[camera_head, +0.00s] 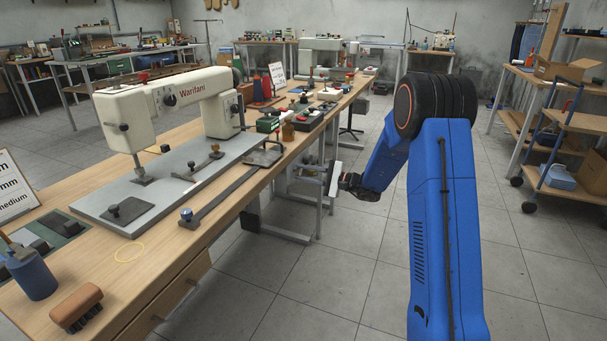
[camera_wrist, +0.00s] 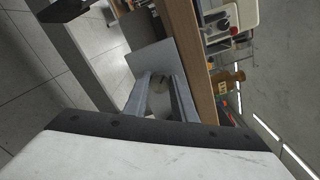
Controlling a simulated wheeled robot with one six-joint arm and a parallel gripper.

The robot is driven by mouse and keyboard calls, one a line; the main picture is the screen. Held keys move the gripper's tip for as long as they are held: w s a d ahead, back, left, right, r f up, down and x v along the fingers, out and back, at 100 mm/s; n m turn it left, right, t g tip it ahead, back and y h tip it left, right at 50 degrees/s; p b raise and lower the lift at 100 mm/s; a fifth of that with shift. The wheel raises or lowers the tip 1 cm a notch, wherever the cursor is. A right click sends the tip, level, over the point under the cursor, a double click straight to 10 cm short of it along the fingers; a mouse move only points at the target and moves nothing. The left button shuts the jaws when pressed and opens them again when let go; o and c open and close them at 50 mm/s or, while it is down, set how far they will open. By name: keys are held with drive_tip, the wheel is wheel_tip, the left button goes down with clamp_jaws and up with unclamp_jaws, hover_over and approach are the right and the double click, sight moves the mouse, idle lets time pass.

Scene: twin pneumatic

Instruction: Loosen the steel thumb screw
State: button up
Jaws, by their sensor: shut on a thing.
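My gripper (camera_head: 333,178) is at the side of the long workbench, below its top edge. In the wrist view, my gripper (camera_wrist: 158,88) has its two grey fingers close together, shut on a small, round, pale metal piece that looks like the steel thumb screw (camera_wrist: 159,100). The fingers hide most of it. Behind it is a flat grey plate (camera_wrist: 148,60) by the bench's edge. In the head view the screw cannot be made out. I cannot tell how far it is turned.
The wooden workbench (camera_head: 160,262) carries a cream sewing machine (camera_head: 165,98), a long dark bar (camera_head: 232,196) along its front edge, and several small tools. Its legs stand near my gripper. A blue cart (camera_head: 560,150) stands at right. The floor (camera_head: 330,270) before the bench is clear.

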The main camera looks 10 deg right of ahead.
drive_tip(key=shift+s+f+n, duration=0.1)
drive_tip(key=shift+f+n, duration=0.05)
drive_tip(key=shift+n, duration=2.05)
drive_tip(key=o, duration=1)
drive_tip(key=shift+o, duration=0.2)
drive_tip(key=shift+d, duration=0.15)
drive_tip(key=v, duration=1.7)
drive_tip(key=shift+s, duration=0.1)
